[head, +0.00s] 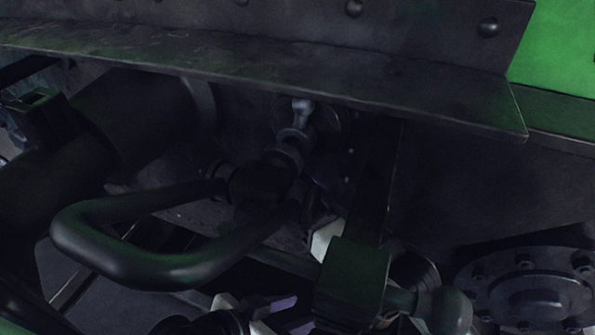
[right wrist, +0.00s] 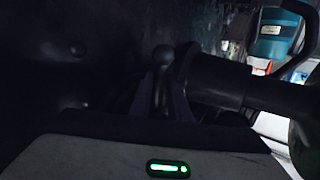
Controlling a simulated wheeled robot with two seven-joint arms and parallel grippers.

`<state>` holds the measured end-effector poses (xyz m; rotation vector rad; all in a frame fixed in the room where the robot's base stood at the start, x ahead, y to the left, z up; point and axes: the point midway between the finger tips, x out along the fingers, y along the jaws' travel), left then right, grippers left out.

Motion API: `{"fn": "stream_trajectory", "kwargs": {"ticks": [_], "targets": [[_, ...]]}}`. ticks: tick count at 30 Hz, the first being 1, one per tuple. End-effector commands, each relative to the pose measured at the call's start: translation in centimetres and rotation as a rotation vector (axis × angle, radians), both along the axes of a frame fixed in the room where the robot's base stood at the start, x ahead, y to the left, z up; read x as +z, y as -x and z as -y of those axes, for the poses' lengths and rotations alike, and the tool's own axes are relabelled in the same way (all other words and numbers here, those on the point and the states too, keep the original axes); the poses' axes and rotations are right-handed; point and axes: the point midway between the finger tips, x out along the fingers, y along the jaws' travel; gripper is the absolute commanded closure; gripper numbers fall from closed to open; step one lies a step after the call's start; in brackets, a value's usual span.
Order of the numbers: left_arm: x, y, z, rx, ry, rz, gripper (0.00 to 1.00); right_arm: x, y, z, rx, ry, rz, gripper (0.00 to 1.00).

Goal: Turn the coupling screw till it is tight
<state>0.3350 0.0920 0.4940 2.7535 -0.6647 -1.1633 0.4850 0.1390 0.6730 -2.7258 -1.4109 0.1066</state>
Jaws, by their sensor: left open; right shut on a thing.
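The scene is very dark. A thick looped shackle (head: 150,265) of the coupling reaches out to the left in the head view. A dark block (head: 352,280) with a ball-ended bar (head: 445,310) is at lower centre right. In the right wrist view, my right gripper (right wrist: 165,105) is shut on a lever with a round knob (right wrist: 163,56) standing above the fingers. I cannot tell whether both views show the same ball.
A heavy steel beam (head: 270,65) crosses above the coupling. A dark cylinder (head: 135,115) stands at left, and a round bolted flange (head: 535,290) at lower right. A bright green panel (head: 565,50) is at upper right. Room around the coupling is tight.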

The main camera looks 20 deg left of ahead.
Motion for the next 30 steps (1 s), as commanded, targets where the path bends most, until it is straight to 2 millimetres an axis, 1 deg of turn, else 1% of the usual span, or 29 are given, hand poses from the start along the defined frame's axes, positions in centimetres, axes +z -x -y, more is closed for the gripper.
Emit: {"fn": "stream_trajectory", "kwargs": {"ticks": [1, 5, 9, 13, 18, 27, 28, 30], "targets": [[-0.4, 0.8, -0.6, 0.016, -0.022, -0.035, 0.58, 0.9, 0.0, 0.2, -0.001, 0.025, -0.001, 1.0], [-0.6, 1.4, -2.0, 0.053, -0.06, -0.045, 0.58, 1.1, 0.0, 0.6, 0.0, 0.085, -0.004, 1.0], [0.4, 2.0, -3.4, 0.112, -0.065, -0.008, 0.58, 1.1, 0.0, 1.0, 0.0, 0.148, -0.005, 1.0], [1.3, 2.4, -4.3, 0.156, -0.059, 0.037, 0.58, 0.9, 0.0, 1.3, 0.0, 0.189, -0.007, 1.0], [1.7, 2.7, -4.9, 0.179, -0.054, 0.068, 0.58, 0.6, 0.1, 1.5, 0.001, 0.211, -0.008, 1.0], [1.6, 2.6, -4.9, 0.18, -0.054, 0.071, 0.58, 0.4, 0.1, 1.5, 0.001, 0.212, -0.007, 1.0], [1.6, 2.6, -4.9, 0.18, -0.054, 0.071, 0.58, 0.4, 0.1, 1.5, 0.001, 0.212, -0.006, 0.79], [1.6, 2.6, -4.9, 0.18, -0.054, 0.071, 0.58, 0.4, 0.1, 1.5, 0.001, 0.212, -0.006, 0.67]]}}
